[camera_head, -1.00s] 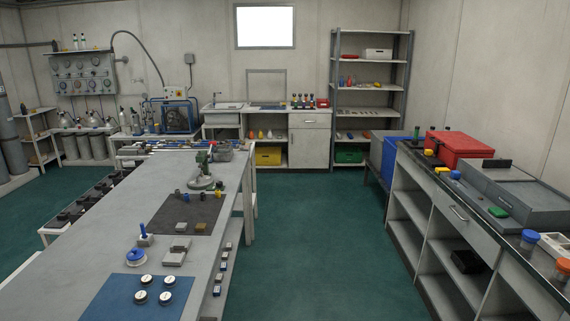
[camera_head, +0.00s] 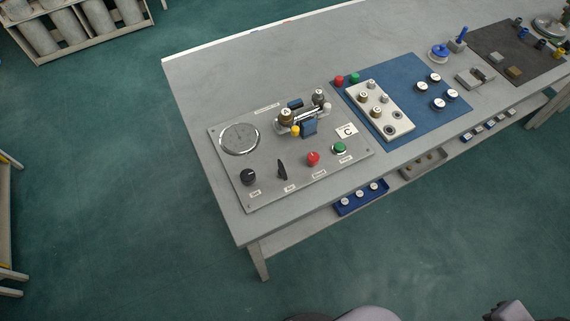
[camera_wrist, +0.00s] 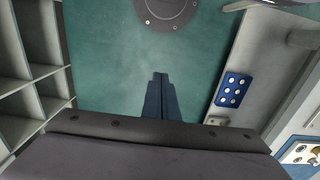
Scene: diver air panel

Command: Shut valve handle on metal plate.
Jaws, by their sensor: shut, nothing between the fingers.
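The metal plate (camera_head: 225,185) lies on the near end of the grey workbench in the head view. A small valve assembly (camera_head: 313,115) with a shiny pipe body and round labelled caps sits near the plate's back right. My gripper (camera_wrist: 160,76) is shut and empty in the wrist view, pointing over the green floor, away from the plate. The plate is not clearly visible in the wrist view.
The plate also bears a round disc (camera_head: 240,139), a black knob (camera_head: 248,177), a black lever (camera_head: 282,171), a red button (camera_head: 313,158) and a green button (camera_head: 339,148). A blue mat (camera_head: 400,68) lies right of it. A blue tray (camera_head: 361,198) is on the shelf below.

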